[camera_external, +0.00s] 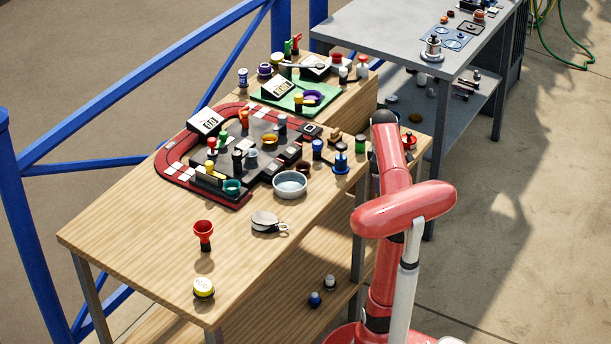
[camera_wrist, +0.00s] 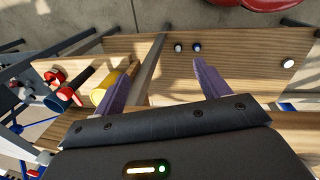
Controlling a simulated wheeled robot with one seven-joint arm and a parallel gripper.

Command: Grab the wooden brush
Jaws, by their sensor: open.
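I cannot pick out the wooden brush with certainty. A small brown, wood-coloured item (camera_external: 334,134) lies near the right edge of the wooden table in the external view; it is too small to tell whether it is the brush. My gripper (camera_wrist: 166,63) shows in the wrist view with its two purple fingers wide apart. Nothing is between them but a view of the table edge and the lower shelf. In the external view my gripper cannot be made out.
The wooden table (camera_external: 130,232) is crowded toward the back; its front left is mostly clear. The lower shelf (camera_wrist: 232,48) holds small pieces. Blue rails (camera_external: 85,160) run behind.

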